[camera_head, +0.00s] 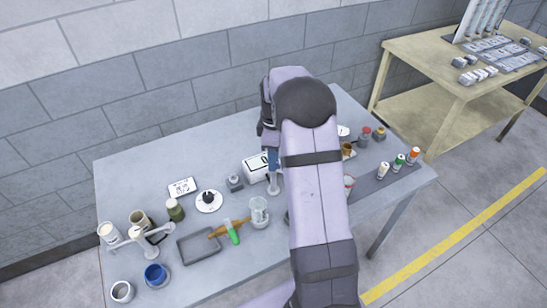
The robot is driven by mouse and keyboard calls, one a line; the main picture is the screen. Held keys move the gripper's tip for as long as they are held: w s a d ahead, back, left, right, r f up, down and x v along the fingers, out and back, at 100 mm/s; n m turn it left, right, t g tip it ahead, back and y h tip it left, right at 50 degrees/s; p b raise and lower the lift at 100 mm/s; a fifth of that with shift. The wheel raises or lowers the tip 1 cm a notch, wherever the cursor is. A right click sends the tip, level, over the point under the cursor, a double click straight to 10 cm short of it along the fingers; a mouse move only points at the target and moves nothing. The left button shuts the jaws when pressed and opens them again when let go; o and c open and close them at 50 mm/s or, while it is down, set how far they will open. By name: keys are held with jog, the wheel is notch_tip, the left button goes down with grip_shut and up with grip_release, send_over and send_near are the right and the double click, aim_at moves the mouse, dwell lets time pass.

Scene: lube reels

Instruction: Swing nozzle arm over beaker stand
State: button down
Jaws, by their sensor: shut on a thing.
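My arm reaches across the middle of the bench and hides much of it. My gripper (271,158) points down beside the white box with a display and is partly hidden by my arm. It is shut on what looks like the nozzle arm, whose slim white upright part (274,184) shows just below it. The grip itself is too small to see clearly. A clear glass beaker (259,205) stands upright on a pale round beaker stand (260,221), in front and slightly left of that part. I cannot tell whether the nozzle is above the beaker.
A grey tray (199,246), a green-handled tool (232,233) and a white dial (208,201) lie left of the beaker. A white branched stand (136,234) and several cups fill the left end. Small bottles (399,162) stand at the right.

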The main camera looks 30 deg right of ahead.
jog(key=shift+r+n, duration=0.1)
jog(key=shift+n, duration=0.7)
jog(key=shift+w, duration=0.1)
jog(key=c, duration=1.4)
grip_release()
jog(key=shift+r+b, duration=1.2)
jog(key=shift+r, duration=2.45)
jog(key=shift+a, duration=0.1)
jog(key=s+a+f+m, duration=0.2)
jog(key=s+a+m, duration=0.2)
jog(key=s, duration=0.4)
jog(key=s+a+f+m, duration=0.2)
jog(key=s+a+m, duration=0.2)
jog(key=s+a, duration=0.2)
jog(key=s+a+f+m, duration=0.1)
jog(key=s+a+m, duration=0.3)
jog(key=s, duration=0.6)
jog(key=shift+s+a+f+m, duration=0.1)
jog(key=shift+a+f+m, duration=0.2)
jog(key=shift+a+f, duration=0.1)
